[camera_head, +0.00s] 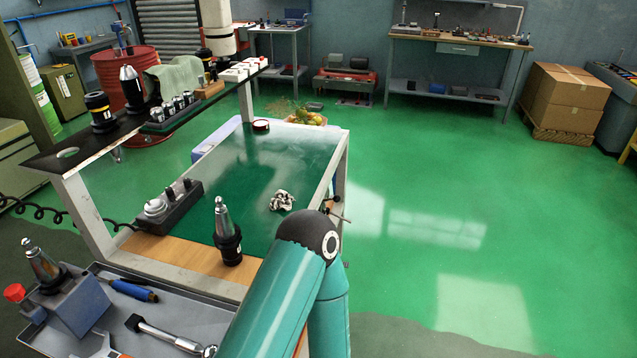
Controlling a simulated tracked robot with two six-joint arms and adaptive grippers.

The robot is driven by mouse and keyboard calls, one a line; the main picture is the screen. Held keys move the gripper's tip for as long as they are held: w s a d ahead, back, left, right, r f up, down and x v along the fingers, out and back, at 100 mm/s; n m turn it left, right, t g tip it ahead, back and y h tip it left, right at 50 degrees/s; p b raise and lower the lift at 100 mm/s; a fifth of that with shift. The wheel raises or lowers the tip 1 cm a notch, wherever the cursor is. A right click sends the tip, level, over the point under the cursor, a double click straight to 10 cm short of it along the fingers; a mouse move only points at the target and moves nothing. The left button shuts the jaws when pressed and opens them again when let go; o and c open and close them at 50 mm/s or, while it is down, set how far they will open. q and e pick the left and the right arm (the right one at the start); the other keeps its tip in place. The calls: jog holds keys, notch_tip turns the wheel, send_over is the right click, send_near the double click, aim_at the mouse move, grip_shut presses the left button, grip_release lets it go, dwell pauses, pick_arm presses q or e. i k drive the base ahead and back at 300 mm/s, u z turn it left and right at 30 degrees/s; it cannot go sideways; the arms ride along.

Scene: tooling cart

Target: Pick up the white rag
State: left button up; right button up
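The rag looks uncovered. Neither of my grippers shows in this view, so I see nothing holding the rag.
A raised black shelf (85,140) carries more holders and a pale green cloth (175,77). A grey tray (110,325) holds tools. Green floor at right is open.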

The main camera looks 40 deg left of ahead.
aim_at(281, 199)
jog(key=u, duration=0.05)
jog(key=i, duration=2.85)
jog(key=u, duration=2.8)
